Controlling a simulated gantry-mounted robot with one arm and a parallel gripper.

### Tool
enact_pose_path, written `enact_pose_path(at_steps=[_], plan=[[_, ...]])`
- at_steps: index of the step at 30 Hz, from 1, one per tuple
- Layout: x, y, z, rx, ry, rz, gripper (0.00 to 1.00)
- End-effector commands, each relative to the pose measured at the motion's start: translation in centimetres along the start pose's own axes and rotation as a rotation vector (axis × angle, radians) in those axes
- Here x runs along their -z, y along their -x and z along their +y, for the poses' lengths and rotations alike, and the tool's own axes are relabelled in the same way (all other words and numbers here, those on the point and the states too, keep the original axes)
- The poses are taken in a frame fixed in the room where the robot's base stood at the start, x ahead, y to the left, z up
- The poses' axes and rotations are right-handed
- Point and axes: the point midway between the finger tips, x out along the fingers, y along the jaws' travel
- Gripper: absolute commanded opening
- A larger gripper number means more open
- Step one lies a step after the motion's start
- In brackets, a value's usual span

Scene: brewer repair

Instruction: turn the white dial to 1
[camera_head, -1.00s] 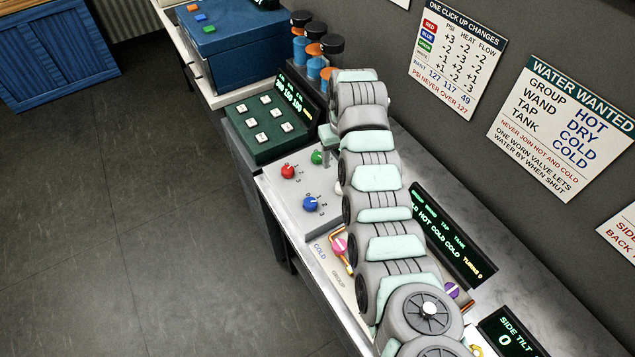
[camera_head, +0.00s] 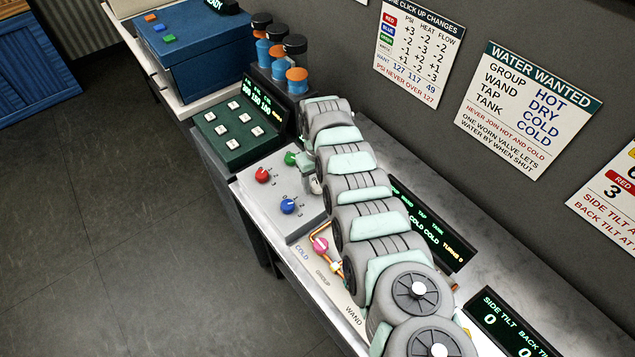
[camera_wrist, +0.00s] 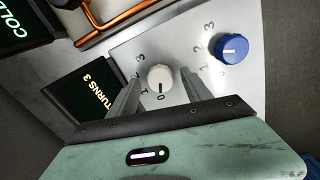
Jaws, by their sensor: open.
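The white dial (camera_wrist: 160,79) stands on the grey panel (camera_wrist: 185,45) in the wrist view, with a dark line on its top that appears to point at the 0. A 1 and a 3 are also printed around it. My gripper (camera_wrist: 160,74) is open, with one finger on each side of the dial; I cannot tell whether either touches it. In the head view the white dial (camera_head: 316,185) is mostly hidden by my arm and gripper.
The blue dial (camera_head: 288,206) is close beside the white one; the red (camera_head: 262,175) and green (camera_head: 290,158) dials are on the same panel. Copper pipe (camera_wrist: 125,22) and a display reading TURNS 3 (camera_wrist: 92,92) are nearby. A dark display (camera_head: 430,222) stands behind my arm.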

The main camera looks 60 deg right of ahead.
Motion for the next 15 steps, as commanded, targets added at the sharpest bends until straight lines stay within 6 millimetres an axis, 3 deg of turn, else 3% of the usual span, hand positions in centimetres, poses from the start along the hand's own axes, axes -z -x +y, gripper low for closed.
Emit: enact_pose_path(at_steps=[11, 15], plan=[[0.09, -0.38, -0.02, 0.000, 0.000, 0.003, 0.57], [0.08, -0.38, -0.01, 0.000, 0.000, 0.003, 0.47]])
